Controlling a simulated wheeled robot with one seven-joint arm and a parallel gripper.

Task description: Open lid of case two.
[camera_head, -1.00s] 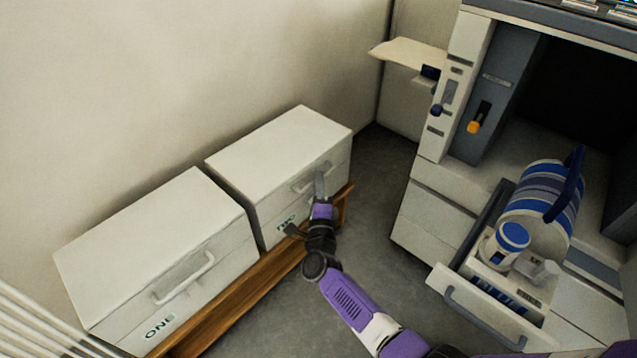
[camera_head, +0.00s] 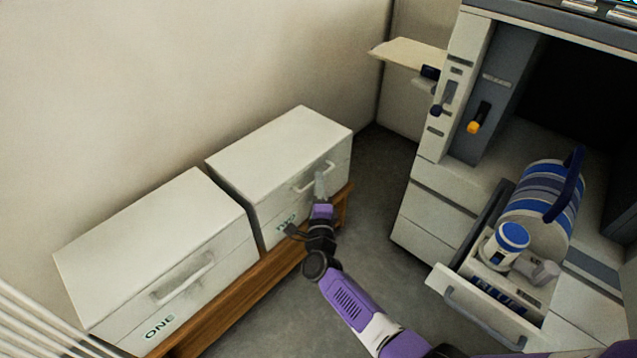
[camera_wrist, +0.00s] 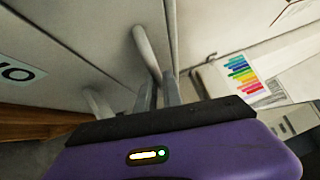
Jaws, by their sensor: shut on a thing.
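Case two (camera_head: 275,150) is a white box with a closed lid and the green label TWO on its front, and it stands on a wooden bench. Its pale bar handle (camera_head: 316,177) is on the lid's front face. My gripper (camera_head: 321,180) is at the handle, in front of the case. In the wrist view the handle (camera_wrist: 146,48) runs down to the grey fingers (camera_wrist: 160,92), which are shut on it. The exact contact is partly hidden by the fingers.
Case one (camera_head: 150,250), also white and closed, stands to the left on the same wooden bench (camera_head: 230,303). A wall is behind both cases. Grey floor lies between.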

